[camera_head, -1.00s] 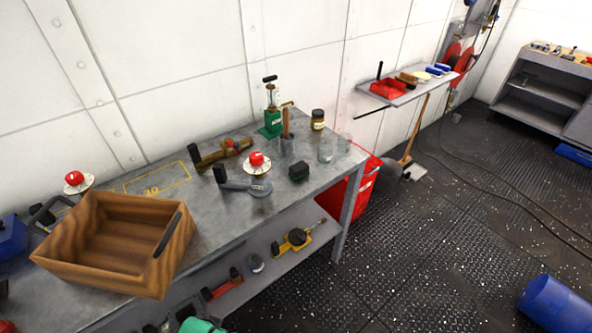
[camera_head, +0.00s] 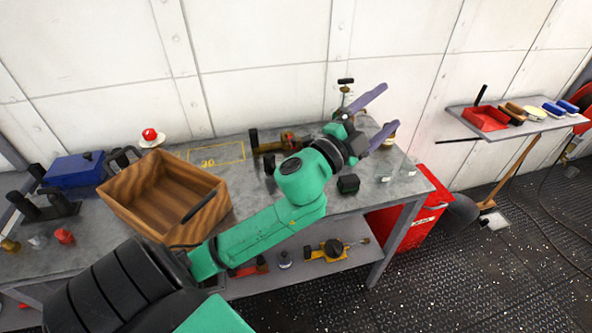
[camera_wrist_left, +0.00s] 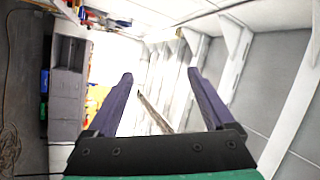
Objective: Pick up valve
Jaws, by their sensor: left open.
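In the head view, a red-knobbed valve-like piece on a white disc (camera_head: 151,139) stands on the workbench behind the wooden crate. A brass fitting with a black end (camera_head: 279,146), possibly a valve, lies on the bench left of my left gripper. I cannot tell which one the task means. My left gripper (camera_head: 391,107) is open over the bench's right part, its fingers pointing right toward the wall. In the left wrist view the open gripper (camera_wrist_left: 160,74) has nothing between its fingers. My left arm hides part of the bench middle. My right gripper is not in view.
The wooden crate (camera_head: 115,195) stands on the workbench (camera_head: 408,192), with a blue box (camera_head: 73,168) to its left. A small dark block (camera_head: 348,184) and glass jars (camera_head: 385,170) lie near the right end. A wall shelf (camera_head: 535,124) and a red cabinet (camera_head: 432,200) are further right.

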